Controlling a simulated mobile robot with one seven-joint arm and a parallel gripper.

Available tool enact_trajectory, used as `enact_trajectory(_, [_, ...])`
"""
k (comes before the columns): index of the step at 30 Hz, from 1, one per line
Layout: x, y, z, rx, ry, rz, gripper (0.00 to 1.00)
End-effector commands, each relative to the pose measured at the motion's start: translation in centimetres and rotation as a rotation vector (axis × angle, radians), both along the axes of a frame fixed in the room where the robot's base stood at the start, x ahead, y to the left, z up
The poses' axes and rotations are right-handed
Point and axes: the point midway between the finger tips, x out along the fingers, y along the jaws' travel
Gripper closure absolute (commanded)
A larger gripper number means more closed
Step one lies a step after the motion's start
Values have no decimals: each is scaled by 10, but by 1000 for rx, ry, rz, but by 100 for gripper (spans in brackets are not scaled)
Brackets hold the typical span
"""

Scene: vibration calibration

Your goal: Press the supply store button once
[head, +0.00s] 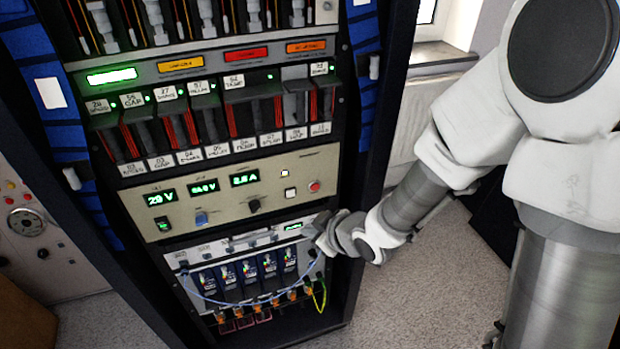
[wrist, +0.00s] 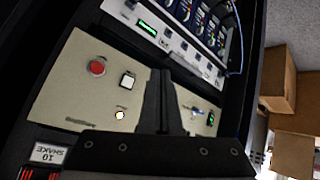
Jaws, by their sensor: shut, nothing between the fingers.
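The beige power supply panel (head: 225,190) carries green readouts of voltage and current. On its right part are a white square button (head: 290,193), a red round button (head: 314,186) and a small lit lamp (head: 284,174). My gripper (head: 314,232) is shut and empty, in front of the rack near the panel's lower right. In the wrist view its fingers (wrist: 161,78) cover part of the panel.
Below is a module (head: 235,245) with several blue units, cables and a small green display. Above are labelled slots (head: 225,90) and coloured lamps. The rack's black side post (head: 375,130) stands right of the panel. Cardboard boxes (wrist: 278,80) show at the wrist view's right.

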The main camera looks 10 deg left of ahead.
Motion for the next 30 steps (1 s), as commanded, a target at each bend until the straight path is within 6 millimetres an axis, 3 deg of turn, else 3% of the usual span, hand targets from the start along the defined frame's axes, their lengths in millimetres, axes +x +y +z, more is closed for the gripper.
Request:
enact_trajectory(16, [2, 7, -3, 10, 0, 14, 100])
enact_trajectory(30, [53, 38, -3, 10, 0, 14, 100])
